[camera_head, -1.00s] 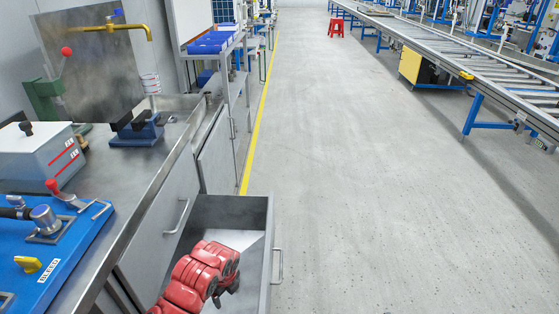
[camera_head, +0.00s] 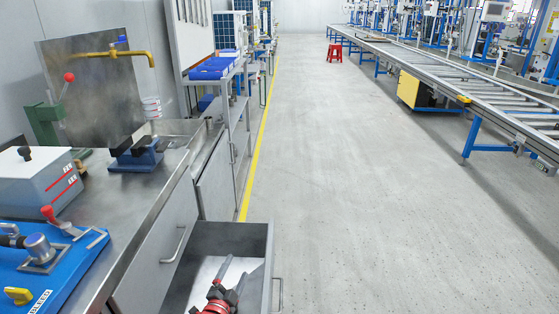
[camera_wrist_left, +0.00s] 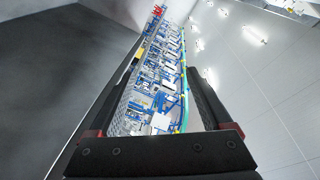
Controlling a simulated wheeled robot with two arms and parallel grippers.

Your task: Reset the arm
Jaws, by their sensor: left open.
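My left gripper (camera_head: 240,272) shows at the bottom of the head view, in front of the open drawer (camera_head: 232,236). Its two dark fingers are apart and point away from me, and nothing is between them. A red part of my arm shows just below it. In the left wrist view the gripper's two dark fingers (camera_wrist_left: 168,70) also stand apart, with only the distant hall between them. I cannot tell whether the gripper is inside the drawer or above it. My right gripper is not in view.
A metal workbench (camera_head: 133,220) on the left carries a blue plate (camera_head: 60,262) with fittings, a grey box (camera_head: 38,180) and a blue vise (camera_head: 136,155). A roller conveyor (camera_head: 470,85) runs along the right.

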